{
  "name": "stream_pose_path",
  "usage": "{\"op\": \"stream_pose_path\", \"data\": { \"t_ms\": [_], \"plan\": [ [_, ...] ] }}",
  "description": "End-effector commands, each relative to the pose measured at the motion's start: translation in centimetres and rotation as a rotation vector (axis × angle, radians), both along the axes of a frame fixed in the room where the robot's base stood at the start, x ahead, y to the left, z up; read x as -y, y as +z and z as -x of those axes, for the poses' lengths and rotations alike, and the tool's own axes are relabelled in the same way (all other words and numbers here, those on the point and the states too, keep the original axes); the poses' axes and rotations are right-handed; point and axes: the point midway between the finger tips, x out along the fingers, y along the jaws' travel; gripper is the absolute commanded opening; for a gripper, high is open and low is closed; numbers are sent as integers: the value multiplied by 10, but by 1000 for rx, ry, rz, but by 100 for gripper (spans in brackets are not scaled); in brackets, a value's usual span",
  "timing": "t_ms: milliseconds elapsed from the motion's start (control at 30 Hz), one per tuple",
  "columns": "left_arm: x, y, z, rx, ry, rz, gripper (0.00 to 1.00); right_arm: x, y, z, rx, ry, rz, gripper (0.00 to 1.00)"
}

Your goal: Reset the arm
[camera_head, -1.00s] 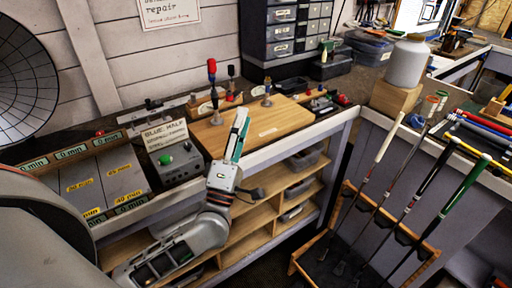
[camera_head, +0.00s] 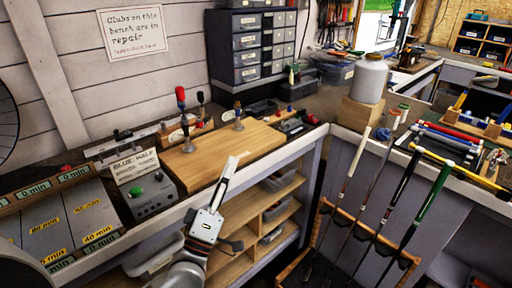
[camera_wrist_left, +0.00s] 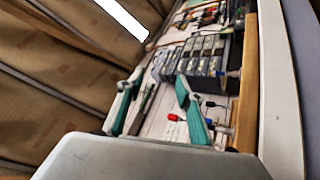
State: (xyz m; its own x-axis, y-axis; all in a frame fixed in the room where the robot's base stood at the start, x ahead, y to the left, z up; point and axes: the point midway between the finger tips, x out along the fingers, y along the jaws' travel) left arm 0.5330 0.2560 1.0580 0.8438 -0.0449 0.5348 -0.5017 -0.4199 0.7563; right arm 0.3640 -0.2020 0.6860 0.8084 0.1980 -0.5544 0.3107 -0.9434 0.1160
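My left arm comes up from the bottom of the head view, and its gripper (camera_head: 226,178) stands in front of the workbench's front edge, overlapping the wooden board (camera_head: 205,155) in the picture. In the left wrist view the two green-and-grey fingers of this gripper (camera_wrist_left: 158,90) are spread apart with nothing held between them. My right arm and gripper are not in view.
A control box (camera_head: 148,190) with a green button and a "BLUE HALF" sign stands left of the board. Shelves (camera_head: 240,225) lie under the bench. Several golf clubs lean in a wooden rack (camera_head: 345,214) at right. A white jar (camera_head: 364,78) stands on a wood block.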

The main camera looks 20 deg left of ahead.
Motion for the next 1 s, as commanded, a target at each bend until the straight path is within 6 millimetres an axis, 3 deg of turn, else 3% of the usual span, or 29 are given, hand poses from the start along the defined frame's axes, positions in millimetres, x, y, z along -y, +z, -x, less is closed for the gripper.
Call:
{"op": "stream_pose_path", "data": {
  "t_ms": [167,267,367,500,700,833,1000],
  "plan": [
    [5,-8,2,-16,-1,-32,36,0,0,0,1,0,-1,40],
    [22,-35,8,-72,-3,-154,36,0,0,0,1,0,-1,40],
    [47,-84,20,-172,-9,-366,36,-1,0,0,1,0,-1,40],
    [73,-173,48,-346,-31,-703,36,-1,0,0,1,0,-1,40],
    [76,-291,106,-590,-88,-1121,36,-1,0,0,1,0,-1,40],
    [65,-341,142,-707,-126,-1311,36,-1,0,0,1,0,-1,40],
    [55,-370,167,-783,-155,-1431,37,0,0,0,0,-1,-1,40]
  ]
}}
